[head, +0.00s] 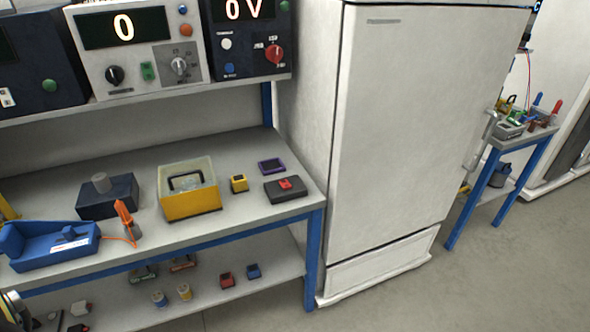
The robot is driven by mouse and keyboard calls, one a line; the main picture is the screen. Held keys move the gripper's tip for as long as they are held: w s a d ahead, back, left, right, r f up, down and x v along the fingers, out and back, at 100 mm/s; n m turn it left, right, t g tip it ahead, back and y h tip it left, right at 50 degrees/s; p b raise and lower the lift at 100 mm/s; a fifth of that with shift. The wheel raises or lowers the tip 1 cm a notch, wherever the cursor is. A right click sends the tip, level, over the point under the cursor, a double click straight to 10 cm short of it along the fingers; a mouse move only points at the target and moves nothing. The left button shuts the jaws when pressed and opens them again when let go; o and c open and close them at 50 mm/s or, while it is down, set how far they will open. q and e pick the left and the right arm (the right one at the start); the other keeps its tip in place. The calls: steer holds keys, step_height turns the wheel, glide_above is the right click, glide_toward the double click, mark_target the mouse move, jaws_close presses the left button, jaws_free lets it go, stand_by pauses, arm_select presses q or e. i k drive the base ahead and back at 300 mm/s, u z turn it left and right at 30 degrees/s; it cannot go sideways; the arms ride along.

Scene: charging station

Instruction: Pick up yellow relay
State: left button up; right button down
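A small yellow block with a dark face (239,183) sits on the workbench top, right of a larger yellow box. The larger yellow box (192,204) has a clear, see-through upper part with a dark handle-like shape inside. Both are yellow, and I cannot tell for certain from their look which is the relay; the small block is relay-sized. Both stand upright on the bench, apart from each other.
The workbench (240,215) also holds a blue tool (50,243), an orange-handled tool (126,222), a dark box (108,198), a purple-rimmed piece (271,166) and a black-and-red box (286,189). Instruments stand above. A white cabinet (400,120) closes the right side.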

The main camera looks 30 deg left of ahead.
mark_target(238, 183)
steer(key=z, duration=0.15)
steer(key=i, duration=0.95)
steer(key=u, duration=0.85)
steer(key=i, duration=0.6)
steer(key=u, duration=0.55)
